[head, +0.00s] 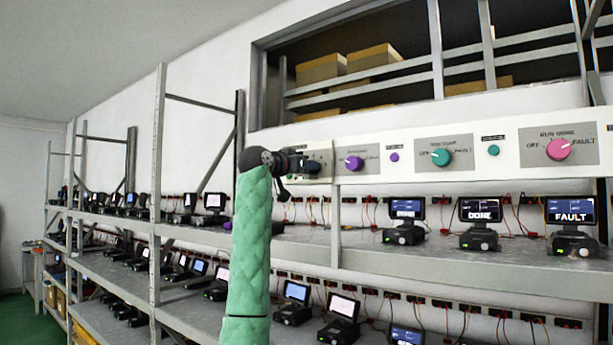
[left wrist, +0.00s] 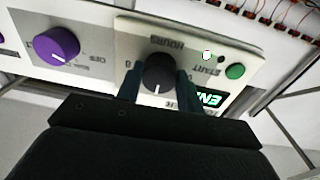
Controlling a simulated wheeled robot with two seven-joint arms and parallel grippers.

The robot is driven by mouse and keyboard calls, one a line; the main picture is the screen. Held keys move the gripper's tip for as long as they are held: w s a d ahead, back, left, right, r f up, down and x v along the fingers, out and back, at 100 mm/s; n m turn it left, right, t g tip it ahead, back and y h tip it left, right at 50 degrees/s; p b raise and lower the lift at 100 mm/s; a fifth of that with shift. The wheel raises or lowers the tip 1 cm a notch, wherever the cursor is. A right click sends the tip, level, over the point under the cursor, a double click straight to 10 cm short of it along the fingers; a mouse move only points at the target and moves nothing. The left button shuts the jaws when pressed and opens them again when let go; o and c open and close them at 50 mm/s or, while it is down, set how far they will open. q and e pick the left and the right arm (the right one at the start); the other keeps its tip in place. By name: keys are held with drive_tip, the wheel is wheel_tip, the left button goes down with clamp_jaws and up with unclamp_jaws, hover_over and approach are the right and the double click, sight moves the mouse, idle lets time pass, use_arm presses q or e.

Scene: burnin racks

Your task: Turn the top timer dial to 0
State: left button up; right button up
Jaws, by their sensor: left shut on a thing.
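The timer dial (left wrist: 158,76) is a round dark knob with a light pointer mark, on a pale panel lettered HOURS and START in the left wrist view. My left gripper (left wrist: 158,88) has a finger on each side of the dial and is shut on it. In the head view my left gripper (head: 312,166) is at the left end of the long white control panel (head: 497,156), and it hides most of the dial there. A green lit display (left wrist: 211,98) beside the dial is partly hidden by a finger. My right gripper is not in view.
A green button (left wrist: 235,71) sits beside the dial. A purple knob (head: 354,163), a teal knob (head: 441,157) and a pink knob (head: 559,148) run along the panel to the right. Below, shelves (head: 430,262) hold several small monitors, one reading FAULT (head: 571,212). Metal uprights (head: 158,190) stand at left.

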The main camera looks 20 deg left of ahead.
use_arm(q)
drive_tip(key=n+b, duration=0.3)
drive_tip(key=n, duration=0.5)
drive_tip(key=n+y+b, duration=0.1)
drive_tip(key=n+b, duration=0.2)
drive_tip(key=n, duration=0.5)
drive_tip(key=shift+f+n+t, duration=0.1)
drive_tip(key=shift+n+t, duration=0.2)
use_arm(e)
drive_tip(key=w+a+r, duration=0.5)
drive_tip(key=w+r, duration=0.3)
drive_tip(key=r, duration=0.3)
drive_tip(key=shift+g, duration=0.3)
use_arm(q)
drive_tip(key=o, duration=1)
drive_tip(key=shift+a, duration=0.1)
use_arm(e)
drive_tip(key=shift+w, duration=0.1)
